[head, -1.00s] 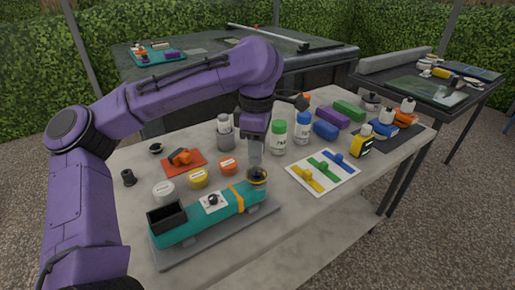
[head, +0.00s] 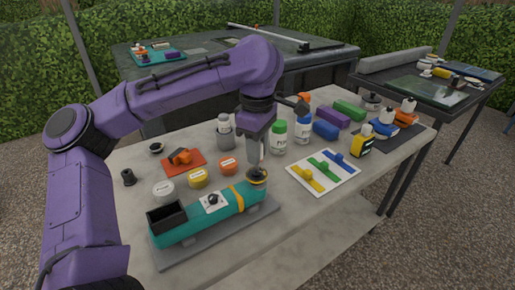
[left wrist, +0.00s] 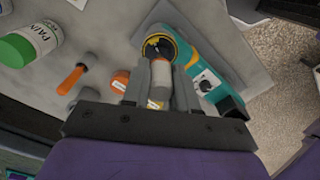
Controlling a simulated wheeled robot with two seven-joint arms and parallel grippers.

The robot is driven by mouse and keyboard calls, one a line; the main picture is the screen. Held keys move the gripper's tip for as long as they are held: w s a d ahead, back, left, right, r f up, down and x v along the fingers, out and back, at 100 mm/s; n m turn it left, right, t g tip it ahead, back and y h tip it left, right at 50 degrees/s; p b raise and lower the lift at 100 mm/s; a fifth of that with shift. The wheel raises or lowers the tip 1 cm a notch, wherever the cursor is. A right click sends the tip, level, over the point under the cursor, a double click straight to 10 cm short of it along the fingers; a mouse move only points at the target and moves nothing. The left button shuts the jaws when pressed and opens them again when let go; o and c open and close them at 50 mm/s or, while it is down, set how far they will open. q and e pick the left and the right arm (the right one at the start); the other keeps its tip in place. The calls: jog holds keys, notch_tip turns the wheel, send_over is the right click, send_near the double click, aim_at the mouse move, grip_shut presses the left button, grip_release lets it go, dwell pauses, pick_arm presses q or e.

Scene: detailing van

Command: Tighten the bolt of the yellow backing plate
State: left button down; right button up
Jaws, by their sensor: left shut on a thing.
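The teal polisher (head: 190,229) lies on a grey mat, with a black box-shaped part at its near left end. At its far right end is the round yellow backing plate (head: 258,184), which also shows in the left wrist view as a yellow ring (left wrist: 153,38) with a dark middle. My left gripper (head: 256,163) points down right above the plate. In the left wrist view its fingers (left wrist: 160,85) are shut on a pale grey cylindrical tool (left wrist: 159,74). The tool's dark end meets the plate's middle; the bolt itself is hidden. My right gripper is in neither view.
Yellow (head: 198,179), orange (head: 228,166) and white (head: 163,191) tubs stand behind the polisher. Bottles, including a green-capped one (head: 278,138), stand beyond my gripper. A white board with coloured strips (head: 323,172) lies right. The table's front right is clear.

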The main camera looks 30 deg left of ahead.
pick_arm(q)
jog(key=shift+r+p, duration=1.7)
jog(key=shift+r, duration=0.2)
notch_tip(320, 180, up, 9)
jog(key=p, duration=0.8)
